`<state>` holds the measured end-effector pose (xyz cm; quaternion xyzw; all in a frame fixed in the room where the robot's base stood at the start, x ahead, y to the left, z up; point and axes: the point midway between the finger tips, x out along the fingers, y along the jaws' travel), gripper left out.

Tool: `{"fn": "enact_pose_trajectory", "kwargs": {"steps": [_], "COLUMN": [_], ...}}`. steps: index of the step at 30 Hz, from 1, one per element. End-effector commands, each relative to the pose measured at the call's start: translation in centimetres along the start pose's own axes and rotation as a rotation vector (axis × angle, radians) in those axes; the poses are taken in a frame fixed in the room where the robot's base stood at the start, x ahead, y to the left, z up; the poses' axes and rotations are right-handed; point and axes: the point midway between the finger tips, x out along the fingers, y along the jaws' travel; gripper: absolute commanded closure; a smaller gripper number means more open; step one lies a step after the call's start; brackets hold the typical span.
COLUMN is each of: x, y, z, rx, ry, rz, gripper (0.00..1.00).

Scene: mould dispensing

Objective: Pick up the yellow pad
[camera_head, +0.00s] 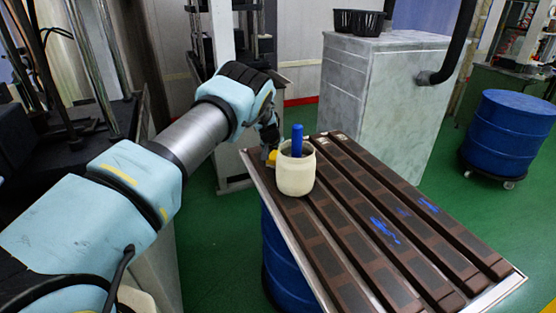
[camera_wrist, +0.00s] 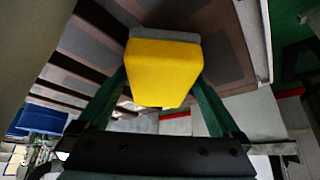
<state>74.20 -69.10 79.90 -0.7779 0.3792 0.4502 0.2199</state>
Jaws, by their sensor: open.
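The yellow pad (camera_wrist: 165,75) fills the middle of the wrist view, with a grey layer (camera_wrist: 165,35) along its far end. In the head view the yellow pad (camera_head: 272,157) is a small patch at the far left end of the table, beside the cream pot (camera_head: 296,178). My gripper (camera_wrist: 163,84) is open, with one green finger on each side of the pad. Whether the fingers touch it cannot be told. In the head view my gripper (camera_head: 270,146) is just above the pad and partly hidden by my arm.
The pot holds a blue handle (camera_head: 297,139) standing upright, close to my gripper on its right. Several long brown moulds lie on the table, whose metal rim (camera_head: 505,285) shows at the right. A grey cabinet (camera_head: 390,100) stands behind. A blue drum (camera_head: 510,130) is far right.

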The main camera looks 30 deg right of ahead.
Motion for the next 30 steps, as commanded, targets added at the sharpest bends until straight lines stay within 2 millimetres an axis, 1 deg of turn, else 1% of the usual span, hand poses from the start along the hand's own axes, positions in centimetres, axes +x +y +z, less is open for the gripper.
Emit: {"fn": "enact_pose_trajectory", "kwargs": {"steps": [10,30], "x": [0.05,0.07], "y": [0.00,0.01], "z": [0.04,0.08], "rx": [0.000,0.000], "ry": [0.000,-0.001], "rz": [0.000,0.000], "gripper": [0.00,0.75]}}
